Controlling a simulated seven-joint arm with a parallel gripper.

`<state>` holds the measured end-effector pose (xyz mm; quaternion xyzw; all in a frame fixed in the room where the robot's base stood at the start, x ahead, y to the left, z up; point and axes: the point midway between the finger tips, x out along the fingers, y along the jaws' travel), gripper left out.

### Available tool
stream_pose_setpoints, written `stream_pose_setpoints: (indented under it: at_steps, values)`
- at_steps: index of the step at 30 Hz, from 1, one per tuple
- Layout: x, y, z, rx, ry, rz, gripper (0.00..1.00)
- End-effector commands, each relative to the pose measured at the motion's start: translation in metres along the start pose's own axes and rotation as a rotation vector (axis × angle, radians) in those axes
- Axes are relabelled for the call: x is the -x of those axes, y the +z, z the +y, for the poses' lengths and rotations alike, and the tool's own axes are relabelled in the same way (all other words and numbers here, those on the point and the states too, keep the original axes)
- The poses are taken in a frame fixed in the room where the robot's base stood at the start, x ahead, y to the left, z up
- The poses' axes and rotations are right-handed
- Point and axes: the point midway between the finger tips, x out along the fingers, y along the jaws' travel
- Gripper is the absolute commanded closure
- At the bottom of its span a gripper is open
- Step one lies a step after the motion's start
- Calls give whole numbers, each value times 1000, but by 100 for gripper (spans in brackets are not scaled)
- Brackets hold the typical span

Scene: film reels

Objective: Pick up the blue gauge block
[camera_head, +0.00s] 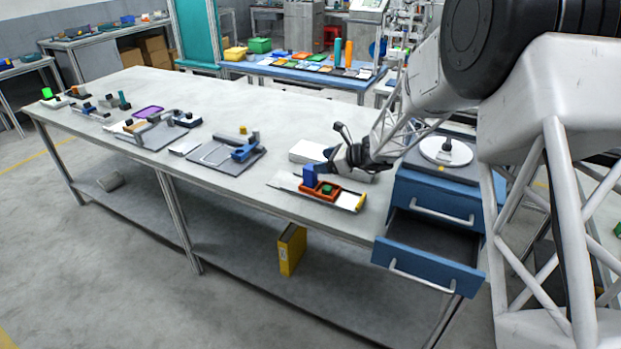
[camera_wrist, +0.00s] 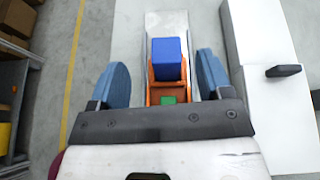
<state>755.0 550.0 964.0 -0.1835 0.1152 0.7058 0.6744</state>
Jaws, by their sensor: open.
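The blue gauge block (camera_wrist: 167,58) stands in an orange holder (camera_wrist: 154,92), with a green block (camera_wrist: 168,100) beside it, in the wrist view. In the head view the blue block (camera_head: 309,176) shows at the left end of the orange holder (camera_head: 320,195), with the green block (camera_head: 327,189) to its right. My gripper (camera_wrist: 162,62) is open, its two blue fingers on either side of the blue block with gaps visible. In the head view my gripper (camera_head: 331,160) is just behind and above the block. Whether the fingers are at the block's height is unclear.
The holder sits on a light metal plate (camera_head: 286,180) near the table's front edge. A white box (camera_head: 308,151) lies behind. A blue drawer unit (camera_head: 432,239) with an open drawer stands right. A grey board with a blue tool (camera_head: 245,150) lies left.

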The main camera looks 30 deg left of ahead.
Motion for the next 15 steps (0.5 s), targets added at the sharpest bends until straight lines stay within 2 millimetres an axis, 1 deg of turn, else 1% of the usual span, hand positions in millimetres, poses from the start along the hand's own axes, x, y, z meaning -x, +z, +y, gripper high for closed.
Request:
stream_pose_setpoints:
  at_steps: [1, 6, 9, 15]
  values:
    - [-8, -8, -1, -27, -4, -8, 28]
    - [-20, -26, -2, -90, -20, -28, 28]
    - [-22, -29, -3, -103, -25, -33, 28]
    - [-22, -29, -3, -105, -25, -34, 28]
